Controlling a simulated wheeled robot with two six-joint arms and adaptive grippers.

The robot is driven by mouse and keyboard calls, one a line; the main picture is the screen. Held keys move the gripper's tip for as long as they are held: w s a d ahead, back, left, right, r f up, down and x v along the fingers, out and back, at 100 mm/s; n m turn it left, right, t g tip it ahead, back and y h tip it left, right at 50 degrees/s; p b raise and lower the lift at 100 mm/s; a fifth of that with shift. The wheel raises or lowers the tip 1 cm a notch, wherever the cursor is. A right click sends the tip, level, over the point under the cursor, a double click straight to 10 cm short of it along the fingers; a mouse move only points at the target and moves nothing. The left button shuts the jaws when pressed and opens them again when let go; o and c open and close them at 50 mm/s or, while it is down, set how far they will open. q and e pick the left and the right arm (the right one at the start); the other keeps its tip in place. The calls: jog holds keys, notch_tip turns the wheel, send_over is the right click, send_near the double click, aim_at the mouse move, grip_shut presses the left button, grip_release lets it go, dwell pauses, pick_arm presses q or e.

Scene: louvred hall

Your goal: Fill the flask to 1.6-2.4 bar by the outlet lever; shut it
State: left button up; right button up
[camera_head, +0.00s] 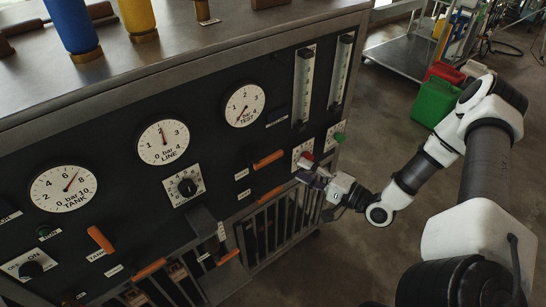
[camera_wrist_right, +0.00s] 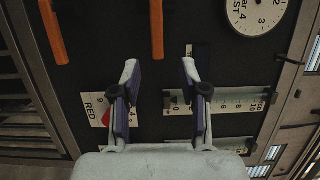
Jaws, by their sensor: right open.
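The dark panel (camera_head: 215,150) carries three gauges. The TEST gauge (camera_head: 244,106) has its needle at lower left, near 0. The LINE gauge (camera_head: 163,142) reads about 2. The TANK gauge (camera_head: 63,189) reads about 6. Orange levers include an upper one (camera_head: 269,159) and a lower one (camera_head: 271,196) right of centre; their labels are too small to read, so I cannot tell which is the outlet. My right gripper (camera_head: 310,180) is open and empty, right of these levers; in the wrist view (camera_wrist_right: 160,75) an orange lever (camera_wrist_right: 157,30) shows beyond its fingertips. I cannot identify the flask.
A red knob (camera_head: 306,157) and a green knob (camera_head: 339,137) sit under two flow tubes (camera_head: 303,85). A black dial (camera_head: 187,187) is mid-panel. A barred cage (camera_head: 290,225) lies below. Blue (camera_head: 72,25) and yellow (camera_head: 138,17) cylinders stand on top.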

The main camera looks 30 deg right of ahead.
aim_at(276, 158)
jog(key=b+x, duration=0.4)
jog(key=x, duration=0.1)
jog(key=b+x, duration=0.2)
jog(key=x, duration=0.1)
jog(key=shift+f, duration=0.4)
jog(key=shift+w+r+p, duration=0.1)
jog(key=shift+r+p, duration=0.15)
jog(key=shift+p, duration=0.05)
jog(key=shift+w+f+b, duration=0.15)
jog(key=shift+w+b, duration=0.1)
jog(key=shift+b, duration=0.2)
jog(key=shift+w+a+b, duration=0.1)
jog(key=shift+w+b, duration=0.1)
jog(key=shift+b, duration=0.1)
jog(key=shift+w+a, duration=0.25)
jog(key=shift+w, duration=0.15)
jog(key=shift+s+d, duration=0.1)
grip_shut()
